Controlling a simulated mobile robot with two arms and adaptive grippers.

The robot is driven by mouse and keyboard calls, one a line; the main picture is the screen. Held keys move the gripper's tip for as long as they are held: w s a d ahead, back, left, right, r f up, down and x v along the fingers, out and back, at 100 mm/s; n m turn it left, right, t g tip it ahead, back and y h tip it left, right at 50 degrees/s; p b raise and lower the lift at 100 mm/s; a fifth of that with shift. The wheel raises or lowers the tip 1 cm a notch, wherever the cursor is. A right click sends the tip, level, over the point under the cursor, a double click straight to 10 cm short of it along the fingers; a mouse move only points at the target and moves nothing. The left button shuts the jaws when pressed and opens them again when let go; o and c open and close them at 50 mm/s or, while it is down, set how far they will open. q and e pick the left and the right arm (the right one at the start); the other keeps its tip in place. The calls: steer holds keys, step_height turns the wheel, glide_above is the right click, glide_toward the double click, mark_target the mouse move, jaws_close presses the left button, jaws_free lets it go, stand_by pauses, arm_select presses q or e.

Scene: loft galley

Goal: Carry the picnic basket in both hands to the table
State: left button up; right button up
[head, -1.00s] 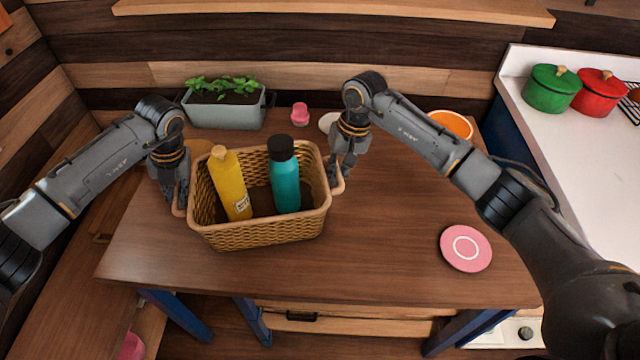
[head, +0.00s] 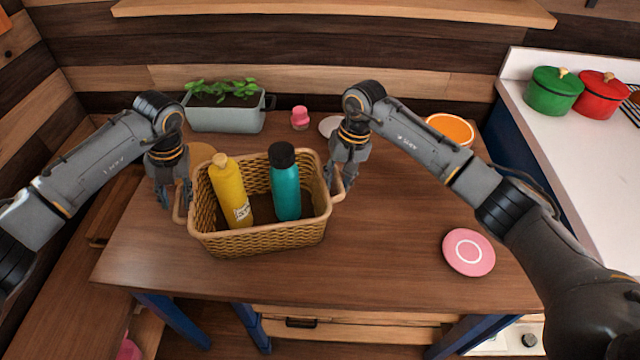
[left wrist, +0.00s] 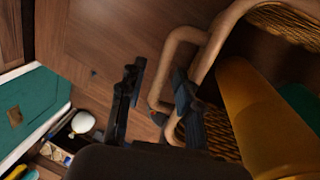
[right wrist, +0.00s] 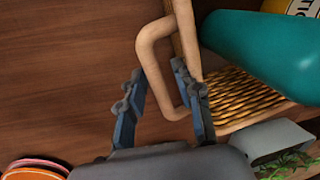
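The wicker picnic basket (head: 262,240) stands upright on the wooden table (head: 390,230), left of its middle. A yellow bottle (head: 229,190) and a teal bottle with a black cap (head: 286,188) stand in it. My left gripper (head: 175,196) is open at the basket's left handle; in the left wrist view the handle's outer bar (left wrist: 158,85) lies between the parted fingers. My right gripper (head: 341,180) is open at the right handle; in the right wrist view its bar (right wrist: 150,65) shows between the spread fingers. Neither gripper is closed on a handle.
A grey planter (head: 225,115) stands behind the basket, with a pink object (head: 299,118) beside it. A pink plate (head: 469,252) lies at the front right and an orange bowl (head: 450,128) at the back right. The table between basket and pink plate is clear.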

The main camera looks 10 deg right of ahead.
steer(key=shift+r, duration=0.25)
arm_select(q)
steer(key=r, duration=0.3)
steer(key=d+r, duration=0.1)
steer(key=r, duration=0.1)
steer(key=shift+r, duration=0.2)
arm_select(e)
step_height(320, 180, up, 11)
steer(key=d, duration=0.2)
steer(key=shift+d, duration=0.2)
